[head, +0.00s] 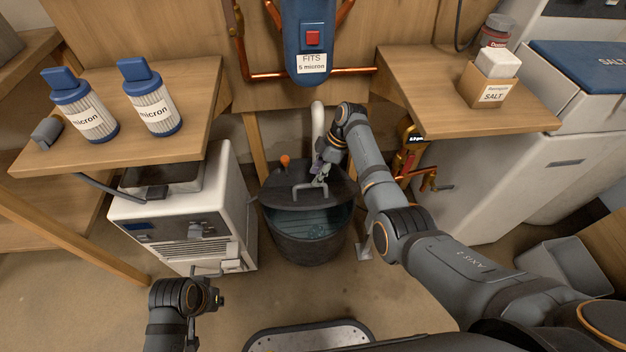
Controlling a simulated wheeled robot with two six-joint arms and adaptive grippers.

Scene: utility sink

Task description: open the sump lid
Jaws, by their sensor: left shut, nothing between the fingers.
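The sump (306,250) is a dark round basin on the floor, with water showing in its front part. Its dark lid (275,195) covers the back part, and the water shows below the lid's front edge. A grey bar handle (297,191) stands on the lid. My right gripper (320,178) is at the handle, reaching down from the right. Its fingers are small and partly hidden, so I cannot tell whether they grip the handle. My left gripper (217,271) is shut and empty at the lower left, apart from the sump and in front of the white machine.
A white machine (185,225) stands left of the sump. Copper pipework (418,170) is on the right. Wooden shelves on both sides hold filter cartridges (151,97) and a salt box (487,88). A blue filter housing (306,35) hangs above. The floor in front is mostly clear.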

